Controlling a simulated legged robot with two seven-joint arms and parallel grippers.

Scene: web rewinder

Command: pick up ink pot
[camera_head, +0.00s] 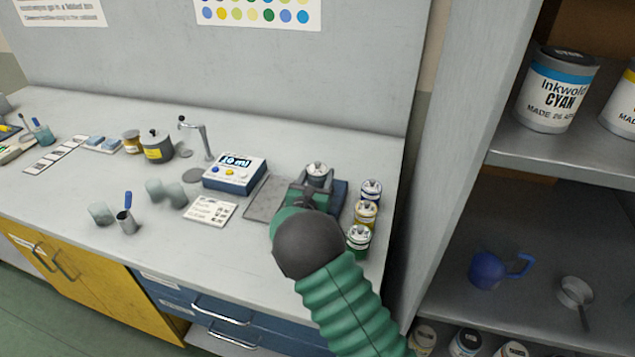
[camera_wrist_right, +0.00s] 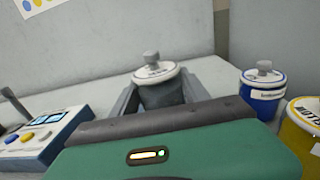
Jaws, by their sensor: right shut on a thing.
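A small ink pot with a dark grey body and a white lid with a grey knob (camera_head: 317,173) stands upright at my right gripper (camera_head: 315,184). In the right wrist view the same pot (camera_wrist_right: 158,88) sits between the two grey fingers, which are shut on it. Its lower part is hidden by the gripper's body. From these views I cannot tell whether it touches the surface below. Pots with blue (camera_head: 371,191), yellow (camera_head: 365,213) and green (camera_head: 358,239) bands stand in a row just right of the gripper. My left gripper is not in view.
A blue-and-white dosing device reading 10 ml (camera_head: 235,173) stands left of the gripper, with a label card (camera_head: 210,210) before it. A grey plate (camera_head: 262,200) lies beside the gripper. A shelf unit with a cyan tin (camera_head: 556,90) bounds the right side.

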